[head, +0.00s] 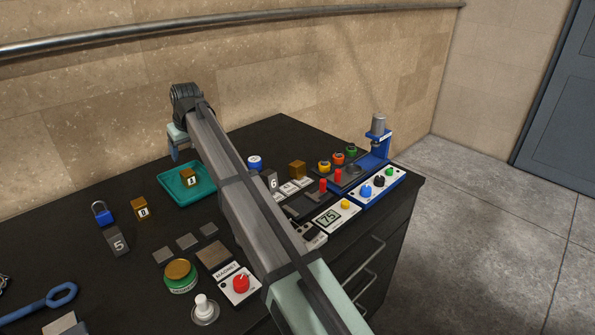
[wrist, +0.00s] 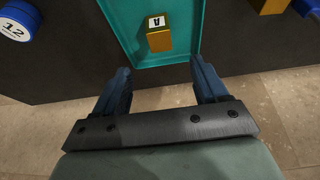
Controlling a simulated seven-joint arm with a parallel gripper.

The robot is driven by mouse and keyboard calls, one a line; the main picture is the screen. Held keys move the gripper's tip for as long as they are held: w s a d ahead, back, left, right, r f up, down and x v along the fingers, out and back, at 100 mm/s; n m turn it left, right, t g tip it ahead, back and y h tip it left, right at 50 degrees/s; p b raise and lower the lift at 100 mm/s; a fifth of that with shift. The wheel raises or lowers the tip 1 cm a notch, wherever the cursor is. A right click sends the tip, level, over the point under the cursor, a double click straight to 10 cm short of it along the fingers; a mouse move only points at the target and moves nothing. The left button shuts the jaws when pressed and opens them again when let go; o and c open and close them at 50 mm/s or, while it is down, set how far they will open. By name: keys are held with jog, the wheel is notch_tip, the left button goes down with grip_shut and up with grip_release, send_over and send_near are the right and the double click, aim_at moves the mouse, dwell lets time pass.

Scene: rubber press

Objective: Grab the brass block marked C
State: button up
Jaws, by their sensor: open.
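A brass block with a white label (head: 190,178) stands in the teal tray (head: 208,193). I cannot tell which block is C. My gripper (head: 175,152) is open and empty above the tray's far edge. In the wrist view its fingers (wrist: 160,70) are spread apart.
A blue padlock (head: 102,214) and a grey 5 block (head: 117,242) stand left. My arm crosses the bench. A wall rises behind.

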jog(key=shift+o, duration=0.5)
